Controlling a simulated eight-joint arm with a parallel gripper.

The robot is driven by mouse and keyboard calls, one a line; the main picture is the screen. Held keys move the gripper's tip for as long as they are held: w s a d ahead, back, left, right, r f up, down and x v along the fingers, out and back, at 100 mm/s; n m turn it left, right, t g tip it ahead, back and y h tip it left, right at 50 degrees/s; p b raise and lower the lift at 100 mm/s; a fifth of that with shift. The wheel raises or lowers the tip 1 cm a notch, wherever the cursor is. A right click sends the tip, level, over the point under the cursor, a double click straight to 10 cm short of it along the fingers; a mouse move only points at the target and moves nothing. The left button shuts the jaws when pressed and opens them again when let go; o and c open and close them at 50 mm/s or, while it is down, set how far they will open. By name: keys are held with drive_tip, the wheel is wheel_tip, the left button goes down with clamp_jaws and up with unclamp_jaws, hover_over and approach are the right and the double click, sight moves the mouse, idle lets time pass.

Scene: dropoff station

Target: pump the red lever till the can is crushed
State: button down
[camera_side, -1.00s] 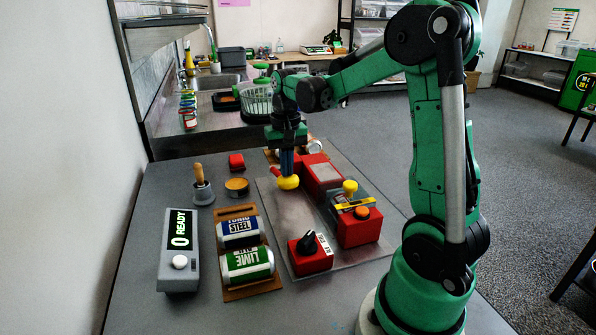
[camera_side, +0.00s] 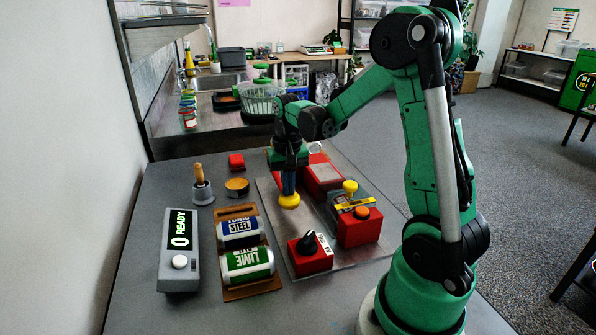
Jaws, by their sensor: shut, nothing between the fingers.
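The red lever shows only in part behind my gripper, with a yellow knob (camera_side: 289,201) at its end. My gripper (camera_side: 288,190) is shut and points down right at the yellow knob, seeming to touch its top; the exact contact is hard to tell. The lever belongs to a red crusher block (camera_side: 323,174) on a grey metal plate (camera_side: 283,236). A can in the crusher is not clearly visible. Two cans, a blue and white STEEL can (camera_side: 238,231) and a green and white LIME can (camera_side: 247,264), lie on a brown rack.
A grey counter box reading "0 READY" (camera_side: 179,250) stands at left. A red box with a black knob (camera_side: 310,254) and a red box with an orange button (camera_side: 360,226) sit on the plate's near and right sides. A wooden-handled tool (camera_side: 202,184) stands upright.

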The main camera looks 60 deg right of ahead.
drive_tip(key=shift+f, duration=0.1)
drive_tip(key=shift+w+f, duration=0.1)
drive_tip(key=shift+f, duration=0.9)
drive_tip(key=r, duration=0.8)
drive_tip(key=shift+w+d, duration=0.25)
drive_tip(key=shift+d, duration=0.1)
drive_tip(key=shift+f, duration=0.1)
drive_tip(key=shift+s+a+f, duration=0.15)
drive_tip(key=shift+f, duration=0.6)
drive_tip(key=shift+s+a+f, duration=0.1)
drive_tip(key=shift+f, duration=0.65)
